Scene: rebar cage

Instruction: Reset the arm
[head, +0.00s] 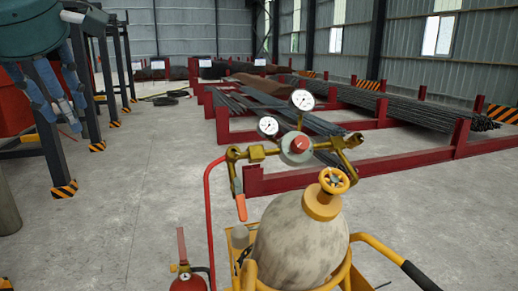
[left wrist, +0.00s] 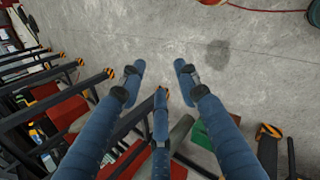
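My left gripper (head: 60,108) hangs at the upper left of the head view, with its blue fingers pointing down. In the left wrist view its three fingers (left wrist: 158,82) are spread apart with nothing between them, so it is open and empty. Bare concrete floor shows beyond the fingertips. My right arm and gripper are in neither view.
A grey gas cylinder (head: 300,245) with gauges stands on a yellow cart (head: 375,245) in front. A fire extinguisher (head: 187,282) is beside it. Red racks (head: 280,180) hold rebar behind. Dark posts (head: 50,150) stand at left. Mid-left floor is clear.

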